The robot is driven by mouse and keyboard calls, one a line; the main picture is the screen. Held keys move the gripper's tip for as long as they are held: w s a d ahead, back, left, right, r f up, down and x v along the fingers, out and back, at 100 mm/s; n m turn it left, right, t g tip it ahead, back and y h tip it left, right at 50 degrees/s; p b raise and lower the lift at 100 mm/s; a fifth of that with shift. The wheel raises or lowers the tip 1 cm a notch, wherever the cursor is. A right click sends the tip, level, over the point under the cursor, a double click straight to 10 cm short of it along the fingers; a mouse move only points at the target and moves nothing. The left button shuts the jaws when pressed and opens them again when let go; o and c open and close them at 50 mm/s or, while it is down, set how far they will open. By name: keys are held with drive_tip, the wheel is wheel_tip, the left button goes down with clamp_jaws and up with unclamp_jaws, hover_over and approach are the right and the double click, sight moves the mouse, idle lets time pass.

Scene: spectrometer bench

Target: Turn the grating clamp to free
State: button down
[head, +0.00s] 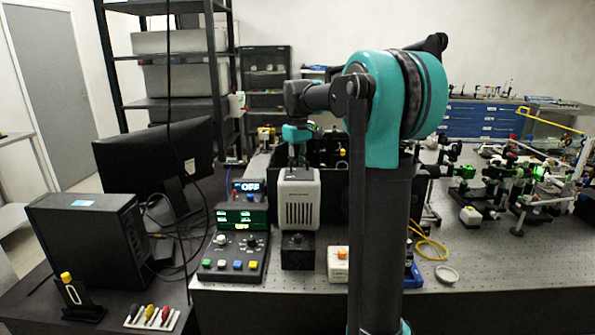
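My arm reaches from the teal shoulder over the bench. My gripper (297,158) points down just behind or above a light grey vented housing (299,201). Its fingertips are small, dark and partly hidden, so I cannot tell whether they are open or shut or touch anything. A dark open-topped enclosure (327,152) with small parts inside stands behind the housing. I cannot make out the grating clamp; it may be hidden by the housing, the enclosure wall or my arm.
A control panel (236,243) with lit displays and coloured buttons stands left of the housing. A white box with an orange button (339,263) is at the right front. A monitor (155,160) and computer tower (90,235) stand at left. Optics crowd the right; the front-right bench is mostly clear.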

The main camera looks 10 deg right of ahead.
drive_tip(key=shift+n, duration=0.3)
drive_tip(key=c, duration=1.4)
unclamp_jaws()
wheel_tip(320, 180, up, 12)
